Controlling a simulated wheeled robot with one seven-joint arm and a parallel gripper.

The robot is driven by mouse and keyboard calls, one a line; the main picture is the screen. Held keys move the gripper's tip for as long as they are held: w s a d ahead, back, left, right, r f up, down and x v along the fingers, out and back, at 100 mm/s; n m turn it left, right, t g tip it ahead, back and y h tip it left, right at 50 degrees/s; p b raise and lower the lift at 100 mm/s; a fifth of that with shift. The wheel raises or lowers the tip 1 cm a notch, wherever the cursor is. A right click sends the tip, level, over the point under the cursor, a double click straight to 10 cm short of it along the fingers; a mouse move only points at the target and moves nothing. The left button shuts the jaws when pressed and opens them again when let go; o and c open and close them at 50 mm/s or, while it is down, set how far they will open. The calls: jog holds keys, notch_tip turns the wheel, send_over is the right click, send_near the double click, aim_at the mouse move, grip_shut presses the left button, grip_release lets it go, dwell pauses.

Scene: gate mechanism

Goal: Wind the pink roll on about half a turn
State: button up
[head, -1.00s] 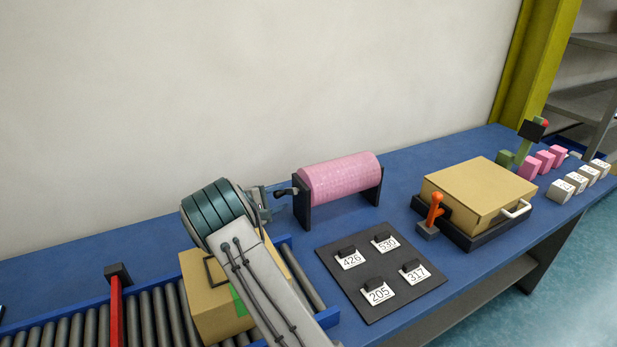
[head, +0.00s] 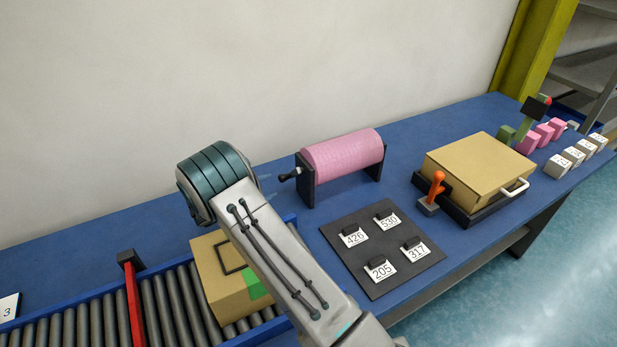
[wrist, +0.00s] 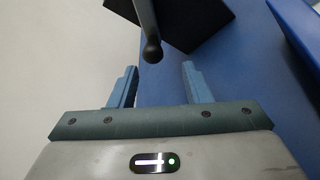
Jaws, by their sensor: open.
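The pink roll (head: 343,155) lies across two dark upright stands on the blue bench in the head view. A dark crank handle (head: 286,177) sticks out at its left end. In the wrist view the crank's round knob (wrist: 152,51) shows ahead of my gripper (wrist: 160,82), roughly in line with the gap between the fingers. The fingers are apart with nothing between them. In the head view my gripper (head: 268,187) is left of the crank, with a small gap; its fingers are mostly hidden behind my wrist.
A roller conveyor (head: 170,300) with a cardboard box (head: 212,268) lies below my arm. A dark board (head: 385,285) with numbered tags is in front of the roll. A larger box (head: 478,172) with an orange lever (head: 437,187) stands right. The wall is behind.

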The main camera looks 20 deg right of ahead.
jog(key=r+b+v, duration=0.1)
jog(key=b+v, duration=0.1)
jog(key=v, duration=0.6)
jog(key=s+d+r+m+g+y+p, duration=0.2)
jog(key=s+d+r+m+g+y, duration=0.1)
jog(key=s+d+r, duration=0.3)
jog(key=s+d+r+m+g+y+p, duration=0.2)
jog(key=s+d+r+m, duration=0.3)
jog(key=s+r, duration=0.6)
jog(key=shift+s+d+g+y, duration=0.2)
jog(key=shift+d+g+y, duration=0.3)
jog(key=shift+d+y, duration=0.5)
jog(key=shift+s+d+r, duration=0.1)
jog(key=shift+d+r, duration=0.05)
